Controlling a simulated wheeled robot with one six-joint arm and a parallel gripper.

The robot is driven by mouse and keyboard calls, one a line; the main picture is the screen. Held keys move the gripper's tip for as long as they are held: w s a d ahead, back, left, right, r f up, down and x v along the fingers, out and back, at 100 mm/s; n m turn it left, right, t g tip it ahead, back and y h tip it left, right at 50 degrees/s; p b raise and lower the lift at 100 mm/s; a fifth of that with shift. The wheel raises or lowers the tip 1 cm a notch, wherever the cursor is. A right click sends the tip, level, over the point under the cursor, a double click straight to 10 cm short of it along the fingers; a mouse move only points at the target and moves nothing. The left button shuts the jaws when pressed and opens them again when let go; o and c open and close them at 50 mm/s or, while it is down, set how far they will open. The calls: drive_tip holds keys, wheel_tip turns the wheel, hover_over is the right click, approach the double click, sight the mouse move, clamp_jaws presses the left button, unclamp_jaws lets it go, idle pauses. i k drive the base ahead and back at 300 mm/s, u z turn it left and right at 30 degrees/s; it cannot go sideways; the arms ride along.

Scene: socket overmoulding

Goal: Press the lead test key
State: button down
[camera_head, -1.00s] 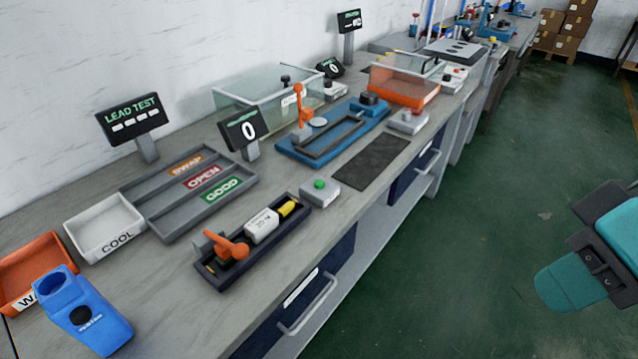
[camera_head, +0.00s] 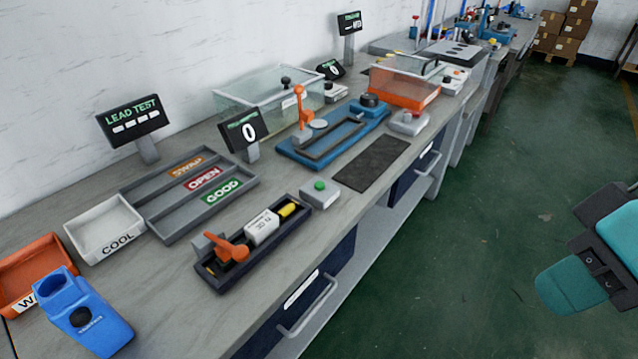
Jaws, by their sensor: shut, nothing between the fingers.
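A small light grey box with a round green button (camera_head: 320,185) stands on the bench, and I take it for the lead test key. It sits just right of a dark fixture (camera_head: 247,260) with an orange lever (camera_head: 232,248). A white labelled block (camera_head: 262,227) and a yellow piece (camera_head: 287,210) lie in the fixture. The black LEAD TEST display (camera_head: 133,117) stands at the back left and shows several white dashes. My gripper is not in view. Nothing is seen touching the green button.
A grey tray (camera_head: 165,230) marked SWAP, OPEN and GOOD lies behind the fixture. A white COOL tray (camera_head: 86,229), an orange tray (camera_head: 14,297) and a blue holder (camera_head: 93,320) are at left. A blue lever press (camera_head: 292,150) and a dark mat (camera_head: 368,164) lie beyond the button.

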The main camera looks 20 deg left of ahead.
sight(319, 185)
drive_tip(key=k, duration=0.6)
drive_tip(key=u, duration=0.65)
drive_tip(key=i, duration=1.5)
drive_tip(key=u, duration=0.1)
